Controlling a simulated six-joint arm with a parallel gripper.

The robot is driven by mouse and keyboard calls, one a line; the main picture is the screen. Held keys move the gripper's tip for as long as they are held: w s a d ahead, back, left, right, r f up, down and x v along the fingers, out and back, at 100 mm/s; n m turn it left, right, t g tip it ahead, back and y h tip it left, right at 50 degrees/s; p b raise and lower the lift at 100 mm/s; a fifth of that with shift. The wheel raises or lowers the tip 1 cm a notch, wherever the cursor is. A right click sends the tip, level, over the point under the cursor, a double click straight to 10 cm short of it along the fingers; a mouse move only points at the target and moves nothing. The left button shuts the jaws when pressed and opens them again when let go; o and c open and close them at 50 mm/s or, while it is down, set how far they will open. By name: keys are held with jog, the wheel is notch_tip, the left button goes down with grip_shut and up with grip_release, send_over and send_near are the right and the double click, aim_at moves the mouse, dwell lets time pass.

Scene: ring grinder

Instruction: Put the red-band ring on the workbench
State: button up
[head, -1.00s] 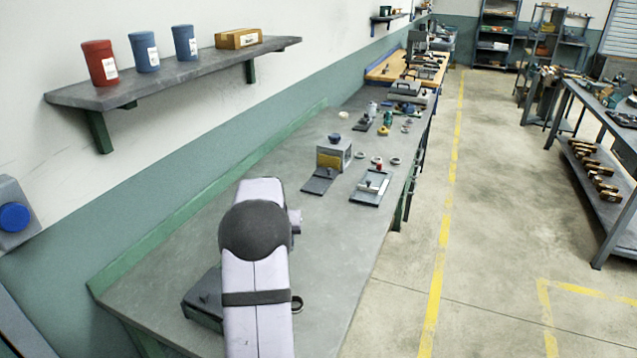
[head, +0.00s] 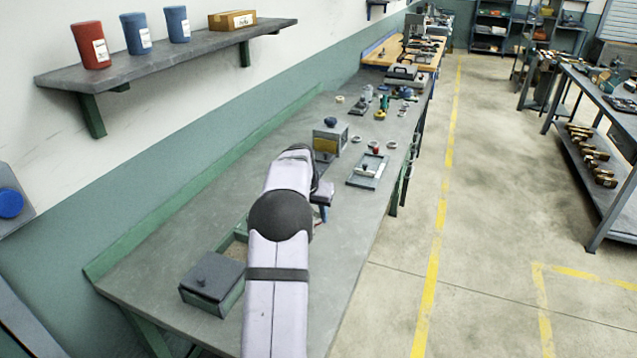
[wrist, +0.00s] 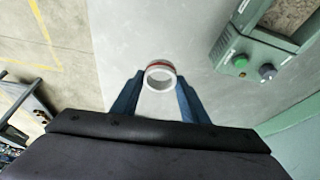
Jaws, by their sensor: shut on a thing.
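The red-band ring (wrist: 161,77) is a pale ring with a reddish band along its rim. In the wrist view it sits between the two blue fingers of my gripper (wrist: 158,88), which is shut on it. The grey workbench top (wrist: 150,30) lies behind the ring; I cannot tell the height between them. In the head view my arm hides most of my gripper and the ring. The workbench (head: 170,250) runs along the wall, with bare surface on both sides of my arm.
A green-grey housing (wrist: 237,48) with a green button and a grey knob stands at the upper right of the wrist view. In the head view, a dark-lidded box (head: 212,278) stands left of my arm. A small tray (head: 367,170) and several small parts lie farther along the bench.

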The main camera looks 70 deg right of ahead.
jog(key=shift+f+p, duration=1.65)
jog(key=shift+f, duration=3.15)
jog(key=shift+f, duration=0.2)
jog(key=o, duration=1.2)
jog(key=shift+o, duration=0.2)
jog(key=shift+r, duration=0.2)
jog(key=shift+a+r, duration=0.15)
jog(key=shift+r, duration=0.25)
jog(key=b+v, duration=0.3)
jog(key=v, duration=0.8)
jog(key=shift+b, duration=0.35)
